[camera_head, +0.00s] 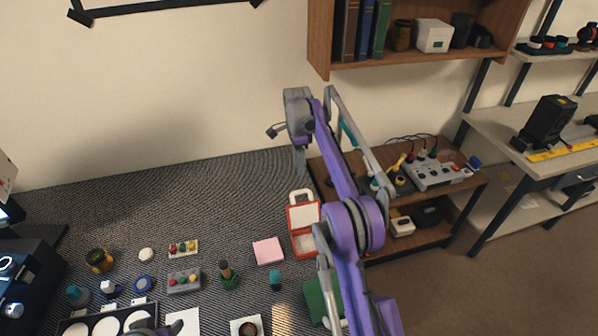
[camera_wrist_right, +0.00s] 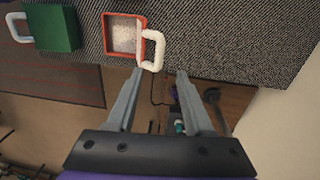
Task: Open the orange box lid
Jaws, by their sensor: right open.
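The orange box (camera_head: 305,243) stands on the dark ribbed table near its right edge. Its lid (camera_head: 303,215) stands up at the back, with a white handle (camera_head: 301,195) on top. In the right wrist view the open box (camera_wrist_right: 122,35) shows a pale inside, and the white handle (camera_wrist_right: 153,50) lies just ahead of the fingertips. My right gripper (camera_wrist_right: 160,74) is open, with nothing between its fingers. In the head view it points down behind the box, partly hidden by my arm. A grey and purple part of mine shows at the bottom edge; its fingers cannot be made out.
A green box (camera_head: 317,300) with a white handle is nearer the front, also in the wrist view (camera_wrist_right: 55,28). A pink block (camera_head: 268,251) lies left of the orange box. A wooden shelf unit (camera_head: 440,225) stands right, with a wall shelf (camera_head: 420,60) above.

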